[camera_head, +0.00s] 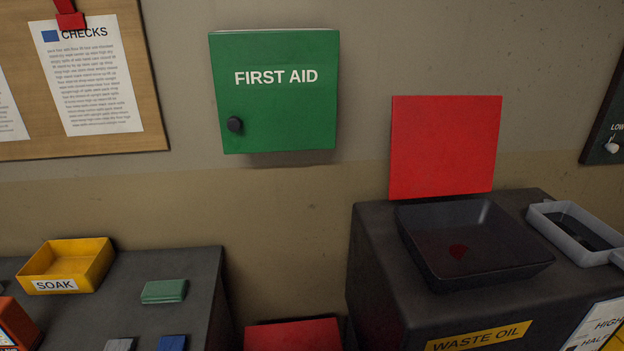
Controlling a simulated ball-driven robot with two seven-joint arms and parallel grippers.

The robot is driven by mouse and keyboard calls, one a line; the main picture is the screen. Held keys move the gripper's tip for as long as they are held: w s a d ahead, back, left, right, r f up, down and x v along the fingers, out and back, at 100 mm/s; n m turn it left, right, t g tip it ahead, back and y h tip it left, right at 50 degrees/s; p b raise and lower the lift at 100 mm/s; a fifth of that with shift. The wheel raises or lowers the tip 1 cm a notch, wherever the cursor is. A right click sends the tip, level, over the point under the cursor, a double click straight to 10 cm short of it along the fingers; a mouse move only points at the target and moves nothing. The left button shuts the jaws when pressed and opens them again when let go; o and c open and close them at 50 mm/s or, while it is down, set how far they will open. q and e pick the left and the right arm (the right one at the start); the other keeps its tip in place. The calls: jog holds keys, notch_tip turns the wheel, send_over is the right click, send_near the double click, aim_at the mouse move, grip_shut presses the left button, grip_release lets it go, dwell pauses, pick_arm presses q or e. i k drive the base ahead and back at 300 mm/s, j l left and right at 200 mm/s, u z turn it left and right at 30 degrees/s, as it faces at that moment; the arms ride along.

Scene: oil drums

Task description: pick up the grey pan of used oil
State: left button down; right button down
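The grey pan (563,246) is at the right edge of the camera_head view. It is a shallow light-grey rectangular tray with dark oil inside. It sits on top of the dark waste oil cabinet (378,254), to the right of a black basin. A grey tab (617,258) shows at its right side, cut off by the picture edge. Neither of my grippers is in view.
The black square basin (420,245) has a dark red mark inside, with a red panel (445,147) behind it. A left bench (199,285) holds a yellow SOAK tray (95,268) and green pads (164,291). A green first aid box (275,110) hangs between.

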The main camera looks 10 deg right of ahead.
aim_at(586, 240)
jog(key=z, duration=1.3)
